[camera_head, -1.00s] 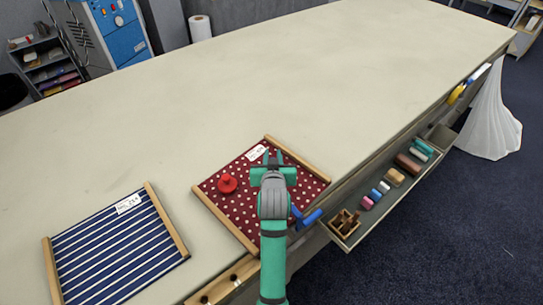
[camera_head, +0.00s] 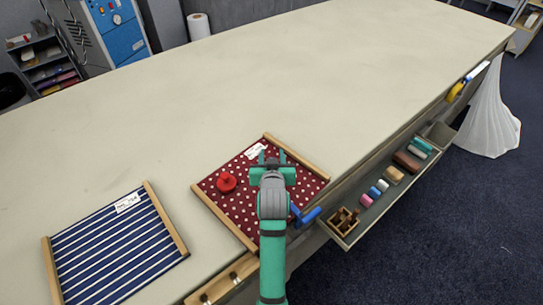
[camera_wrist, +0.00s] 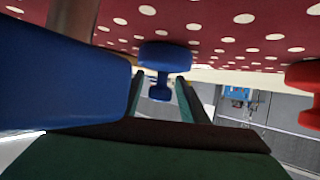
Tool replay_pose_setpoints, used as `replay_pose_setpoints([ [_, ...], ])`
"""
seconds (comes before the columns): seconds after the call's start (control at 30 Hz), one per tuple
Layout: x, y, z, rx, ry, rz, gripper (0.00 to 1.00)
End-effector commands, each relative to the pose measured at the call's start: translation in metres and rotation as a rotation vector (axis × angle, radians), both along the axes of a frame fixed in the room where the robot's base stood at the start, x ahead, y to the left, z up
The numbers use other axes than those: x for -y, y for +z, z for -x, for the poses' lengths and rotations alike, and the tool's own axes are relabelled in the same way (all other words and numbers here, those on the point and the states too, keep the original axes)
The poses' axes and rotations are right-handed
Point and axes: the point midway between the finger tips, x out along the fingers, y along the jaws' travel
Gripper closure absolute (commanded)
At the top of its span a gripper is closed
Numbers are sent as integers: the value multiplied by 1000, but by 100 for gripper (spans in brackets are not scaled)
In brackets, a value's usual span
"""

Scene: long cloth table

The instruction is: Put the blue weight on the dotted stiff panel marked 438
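The dotted panel (camera_head: 235,205) is dark red with white dots and wooden end bars. It lies on the table and has a white card too small to read. In the wrist view the blue weight (camera_wrist: 164,58) has its wide base against the dotted surface (camera_wrist: 215,22), seemingly resting on it. My gripper (camera_head: 272,158) is over the panel's far right part. Its fingers (camera_wrist: 160,92) are open on both sides of the weight's knob, with gaps showing. In the head view my gripper mostly hides the weight.
A red weight (camera_head: 226,183) stands on the panel left of my gripper. A blue striped panel (camera_head: 115,245) lies further left. A blue object (camera_head: 306,216) sits at the table's edge close to my arm. A tray (camera_head: 372,212) of small items hangs along that edge. The far table is clear.

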Motion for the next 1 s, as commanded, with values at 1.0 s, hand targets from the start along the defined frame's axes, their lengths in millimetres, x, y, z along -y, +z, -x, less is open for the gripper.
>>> replay_pose_setpoints([
  [1.0, -5, 44, 109, -1, 0, 0, 60],
])
